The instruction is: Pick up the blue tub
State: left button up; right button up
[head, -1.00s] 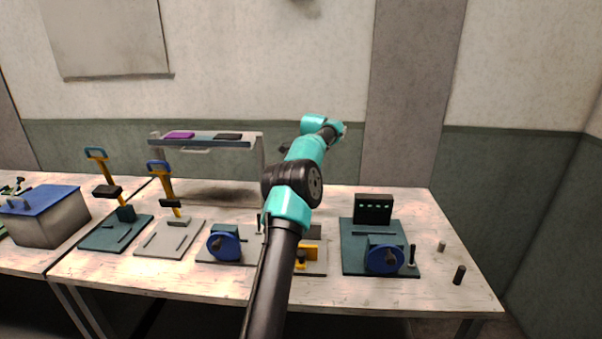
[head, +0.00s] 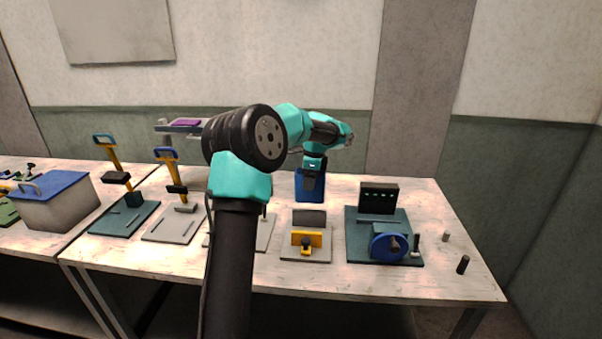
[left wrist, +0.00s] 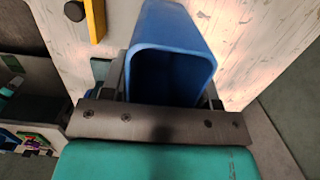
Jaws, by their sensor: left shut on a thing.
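The blue tub (head: 309,188) is near the back of the table in the head view, below my left gripper (head: 313,168). My left gripper is shut on the tub, with its fingers at the tub's upper part. In the left wrist view the tub (left wrist: 172,50) fills the space between the fingers, its open mouth facing the camera. I cannot tell whether the tub touches the table. My right gripper is not in view.
A grey plate with a yellow clamp (head: 306,240) is in front of the tub. A teal fixture with a blue wheel (head: 385,247) stands to the right.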

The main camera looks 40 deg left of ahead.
pick_arm(q)
jog(key=shift+s+d, duration=0.75)
jog(key=shift+s, duration=0.2)
